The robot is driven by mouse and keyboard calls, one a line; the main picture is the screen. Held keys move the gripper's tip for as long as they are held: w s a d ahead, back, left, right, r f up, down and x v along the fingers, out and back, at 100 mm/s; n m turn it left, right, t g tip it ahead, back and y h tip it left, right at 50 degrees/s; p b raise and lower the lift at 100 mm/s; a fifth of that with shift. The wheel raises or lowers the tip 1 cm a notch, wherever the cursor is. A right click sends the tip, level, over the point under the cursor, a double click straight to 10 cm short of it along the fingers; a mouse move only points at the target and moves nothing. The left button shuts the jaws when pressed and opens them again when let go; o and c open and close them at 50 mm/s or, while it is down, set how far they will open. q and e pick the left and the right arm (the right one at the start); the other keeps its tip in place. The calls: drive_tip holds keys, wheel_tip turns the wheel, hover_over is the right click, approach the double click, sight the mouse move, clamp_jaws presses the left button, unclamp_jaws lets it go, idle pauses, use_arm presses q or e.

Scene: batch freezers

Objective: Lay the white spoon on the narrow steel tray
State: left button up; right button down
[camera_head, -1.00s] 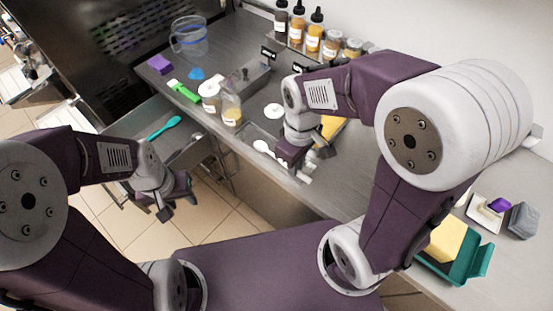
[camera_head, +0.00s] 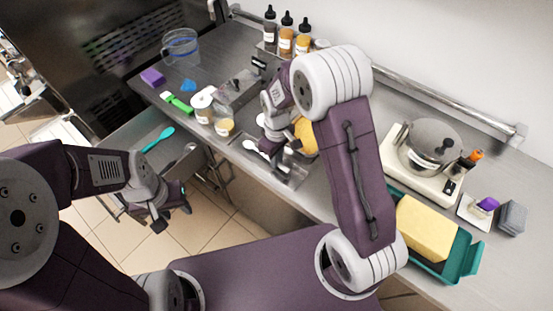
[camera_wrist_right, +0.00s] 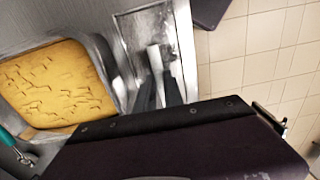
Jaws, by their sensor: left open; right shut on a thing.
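The white spoon (camera_head: 252,146) shows at the right gripper, over the narrow steel tray (camera_head: 292,179) on the counter. My right gripper (camera_head: 272,153) is shut on the spoon, and its pale handle (camera_wrist_right: 154,56) shows at the fingers (camera_wrist_right: 158,92) in the right wrist view. I cannot tell whether the spoon touches the tray. My left gripper (camera_head: 174,213) is open and empty, in front of the open drawer and above the floor.
A yellow slab (camera_wrist_right: 45,85) lies beside the tray. A pot on a scale (camera_head: 432,143) and a teal tray with a yellow block (camera_head: 428,228) are to the right.

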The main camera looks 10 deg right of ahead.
drive_tip(key=shift+w+f, duration=0.15)
drive_tip(key=shift+f, duration=0.5)
drive_tip(key=c, duration=1.5)
unclamp_jaws()
drive_tip(key=shift+o, duration=0.2)
wheel_tip(320, 180, up, 12)
drive_tip(key=s+d+f+m, duration=0.2)
drive_tip(key=s+d+m, duration=0.1)
drive_tip(key=s, duration=0.3)
drive_tip(key=s+d+f+m+t, duration=0.1)
drive_tip(key=s+d+f+m, duration=0.1)
drive_tip(key=s+m, duration=0.2)
drive_tip(key=s, duration=0.3)
drive_tip(key=shift+d+m, duration=0.4)
